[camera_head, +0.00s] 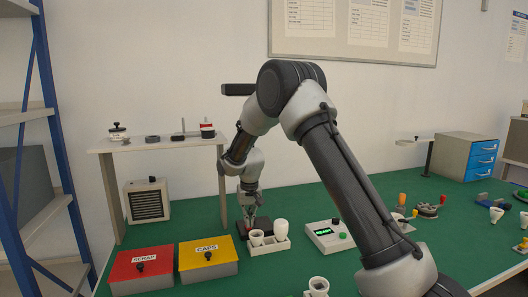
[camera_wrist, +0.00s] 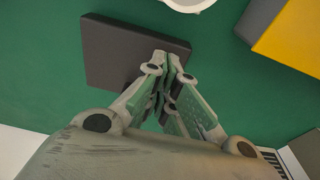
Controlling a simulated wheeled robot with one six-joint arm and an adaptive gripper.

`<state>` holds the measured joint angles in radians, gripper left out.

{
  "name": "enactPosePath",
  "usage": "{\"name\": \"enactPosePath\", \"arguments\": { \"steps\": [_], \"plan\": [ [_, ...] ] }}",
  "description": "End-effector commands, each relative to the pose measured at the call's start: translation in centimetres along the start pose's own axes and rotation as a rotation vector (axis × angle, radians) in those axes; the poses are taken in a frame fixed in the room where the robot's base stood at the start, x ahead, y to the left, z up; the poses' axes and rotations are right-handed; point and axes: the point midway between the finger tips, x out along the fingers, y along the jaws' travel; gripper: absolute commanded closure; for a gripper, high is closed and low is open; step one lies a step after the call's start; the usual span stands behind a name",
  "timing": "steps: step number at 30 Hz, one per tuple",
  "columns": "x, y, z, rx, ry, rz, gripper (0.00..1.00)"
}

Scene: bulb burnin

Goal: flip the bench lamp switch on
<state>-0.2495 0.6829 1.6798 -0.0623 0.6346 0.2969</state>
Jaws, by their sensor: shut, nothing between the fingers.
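My gripper (camera_head: 250,216) points down over a dark, flat, square block on the green bench. In the wrist view my gripper (camera_wrist: 168,68) is shut and empty, its fingertips over the right part of the dark block (camera_wrist: 115,45). The fingers hide part of the block, and I cannot tell whether they touch it. The block (camera_head: 241,230) also shows in the head view, partly behind the gripper. No switch lever or its position can be made out on it. I cannot tell for certain which thing is the lamp.
A white tray (camera_head: 270,249) with a white cup and bulb stands close right of the block. A yellow CAPS box (camera_head: 208,262) and red SCRAP box (camera_head: 140,271) are in front left. A shelf (camera_head: 160,146) stands behind left. A device with a green display (camera_head: 328,234) is right.

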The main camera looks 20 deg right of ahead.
Motion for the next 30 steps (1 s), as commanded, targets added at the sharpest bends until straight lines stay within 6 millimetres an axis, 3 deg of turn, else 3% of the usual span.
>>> {"name": "enactPosePath", "arguments": {
  "steps": [30],
  "plan": [
    [1.5, 0.0, 0.2, 0.0, 0.0, 0.0, 1.0]
  ]
}}
